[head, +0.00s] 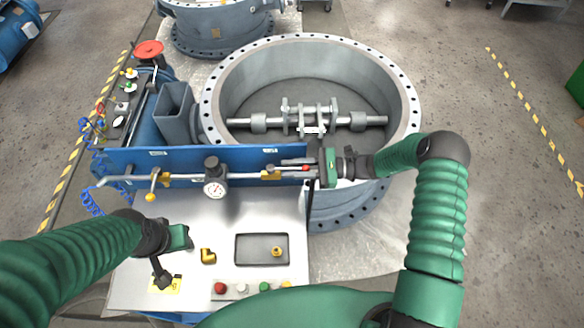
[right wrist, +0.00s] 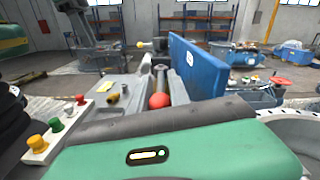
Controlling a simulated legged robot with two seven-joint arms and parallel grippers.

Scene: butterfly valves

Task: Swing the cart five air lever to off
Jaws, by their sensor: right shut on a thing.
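The air pipe (head: 240,177) runs along the blue panel (head: 230,155) of the steel-topped cart. It carries a gauge (head: 214,187) and yellow-knobbed levers. At its right end is a lever with a red knob (head: 306,168). My right gripper (head: 292,167) reaches in from the right and is shut on the red-knobbed lever. In the right wrist view the red knob (right wrist: 159,100) shows between the fingers; most of the lever is hidden. My left gripper (head: 163,275) hangs over the cart's front left, apart from the pipe; its finger gap is unclear.
A large flanged valve body (head: 400,85) stands right behind the cart. On the cart top (head: 220,220) are a dark tray (head: 245,259), a brass elbow (head: 208,256) and coloured push buttons (head: 220,287). A red handwheel (head: 149,49) stands at the back left.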

